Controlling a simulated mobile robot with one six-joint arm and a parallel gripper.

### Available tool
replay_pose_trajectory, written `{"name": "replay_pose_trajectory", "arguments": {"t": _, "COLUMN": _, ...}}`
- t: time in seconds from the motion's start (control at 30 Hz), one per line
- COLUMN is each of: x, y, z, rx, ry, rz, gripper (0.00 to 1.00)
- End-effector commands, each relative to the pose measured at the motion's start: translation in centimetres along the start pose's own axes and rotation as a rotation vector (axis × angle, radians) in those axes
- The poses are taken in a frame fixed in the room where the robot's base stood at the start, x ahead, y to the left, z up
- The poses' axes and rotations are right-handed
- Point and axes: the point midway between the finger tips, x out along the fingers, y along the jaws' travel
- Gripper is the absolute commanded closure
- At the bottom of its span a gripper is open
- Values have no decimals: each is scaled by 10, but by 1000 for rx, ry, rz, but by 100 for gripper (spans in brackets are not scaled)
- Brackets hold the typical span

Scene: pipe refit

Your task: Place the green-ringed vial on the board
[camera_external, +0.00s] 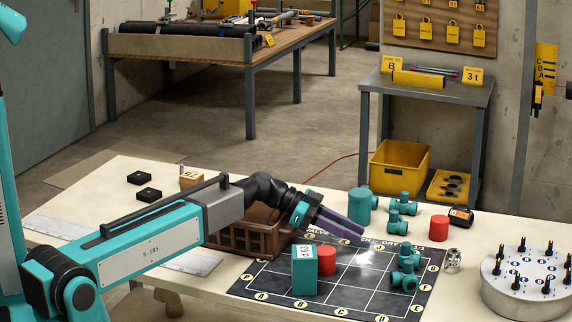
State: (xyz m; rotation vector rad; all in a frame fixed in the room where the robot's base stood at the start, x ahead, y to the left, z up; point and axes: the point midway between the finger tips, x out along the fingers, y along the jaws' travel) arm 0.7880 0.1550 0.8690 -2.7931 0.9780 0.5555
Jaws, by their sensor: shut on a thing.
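The black board (345,290) with a white grid and lettered edges lies on the cream table. My gripper (358,230) reaches in from the left, over the far part of the board. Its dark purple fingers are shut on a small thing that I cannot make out. I cannot pick out a green-ringed vial. A small silvery cylinder (452,260) stands just right of the board, and no green ring shows on it. A teal block (304,273) with a white marking, a red cylinder (326,259) and a teal valve fitting (405,273) stand on the board.
A brown crate (240,238) stands behind my arm. Teal pipe pieces (400,216), another red cylinder (439,228) and a dark can (461,217) stand behind the board. A round grey block with several pegs (527,282) is at right. The board's front middle is clear.

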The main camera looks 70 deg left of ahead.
Motion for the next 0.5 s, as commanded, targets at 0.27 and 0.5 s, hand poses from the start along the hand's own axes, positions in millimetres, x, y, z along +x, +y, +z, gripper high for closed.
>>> {"name": "replay_pose_trajectory", "arguments": {"t": 0.27, "x": 1, "y": 0, "z": 3, "rx": 0, "ry": 1, "rz": 0, "gripper": 97}}
{"name": "replay_pose_trajectory", "arguments": {"t": 0.5, "x": 2, "y": 0, "z": 6, "rx": 0, "ry": 1, "rz": 0, "gripper": 97}}
